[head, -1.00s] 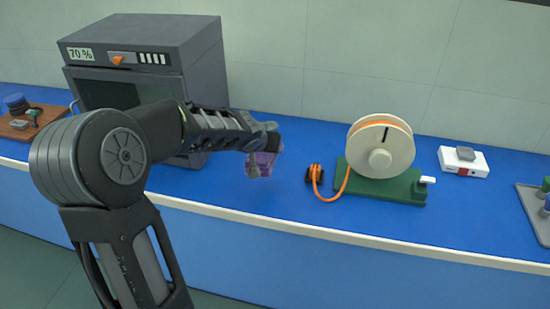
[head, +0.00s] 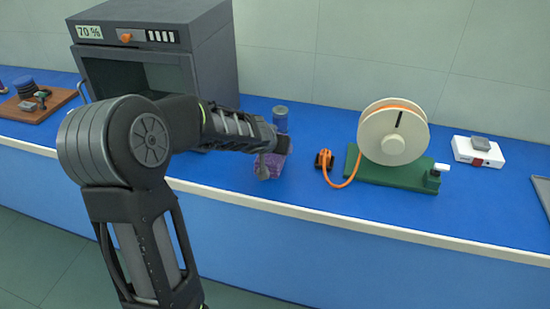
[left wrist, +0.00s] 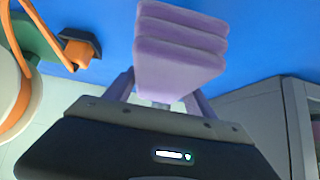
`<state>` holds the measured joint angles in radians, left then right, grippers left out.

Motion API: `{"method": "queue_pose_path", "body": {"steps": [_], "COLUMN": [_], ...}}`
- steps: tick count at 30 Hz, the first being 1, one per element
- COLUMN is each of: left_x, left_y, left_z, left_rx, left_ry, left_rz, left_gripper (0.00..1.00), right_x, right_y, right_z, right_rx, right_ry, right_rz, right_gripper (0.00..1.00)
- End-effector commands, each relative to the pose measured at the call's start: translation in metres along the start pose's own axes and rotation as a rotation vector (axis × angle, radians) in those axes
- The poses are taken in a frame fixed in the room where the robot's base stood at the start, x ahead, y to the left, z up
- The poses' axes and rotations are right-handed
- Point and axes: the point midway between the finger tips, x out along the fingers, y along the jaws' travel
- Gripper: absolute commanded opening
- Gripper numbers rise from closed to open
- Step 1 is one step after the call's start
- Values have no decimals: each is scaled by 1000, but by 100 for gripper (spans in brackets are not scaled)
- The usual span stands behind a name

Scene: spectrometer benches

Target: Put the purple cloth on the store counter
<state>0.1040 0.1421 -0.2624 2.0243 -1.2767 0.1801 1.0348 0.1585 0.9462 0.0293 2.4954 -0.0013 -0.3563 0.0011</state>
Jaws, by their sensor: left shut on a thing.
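The purple cloth (head: 272,168) is a folded, layered pad. My left gripper (head: 268,156) is shut on it at the blue counter (head: 230,187), near its front edge, right of the grey cabinet. The arm partly hides the cloth in the head view. In the left wrist view the cloth (left wrist: 180,50) juts out from between the fingers of the left gripper (left wrist: 162,98), with the blue surface behind it. I cannot tell whether the cloth touches the counter. No label shows whether this is the store counter. My right gripper is not in view.
The grey cabinet (head: 217,65) with a 70 % display stands left. A cable reel (head: 393,135) on a green base and an orange plug (head: 325,160) are to the right. A white box (head: 478,152) is farther right.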

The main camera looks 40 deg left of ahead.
Motion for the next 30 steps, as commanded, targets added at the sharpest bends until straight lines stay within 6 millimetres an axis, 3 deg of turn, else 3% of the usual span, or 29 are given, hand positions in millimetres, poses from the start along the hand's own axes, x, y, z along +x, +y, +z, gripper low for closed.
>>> {"method": "queue_pose_path", "body": {"steps": [9, 20, 21, 28, 30], "left_x": [28, 28, 27, 27, 27], "left_y": [1, 0, 0, 0, 0], "left_z": [28, 28, 27, 27, 27], "left_rx": [2, 0, 0, 0, 0], "left_ry": [-1, 0, -1, -1, -1], "left_rz": [2, 1, 1, 0, 0], "left_gripper": [19, 19, 67, 85, 85], "right_x": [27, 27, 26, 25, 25], "right_y": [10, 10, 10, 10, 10], "right_z": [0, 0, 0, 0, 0], "right_rx": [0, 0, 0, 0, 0], "right_ry": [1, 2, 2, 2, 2], "right_rz": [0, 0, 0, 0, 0], "right_gripper": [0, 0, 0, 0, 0]}}
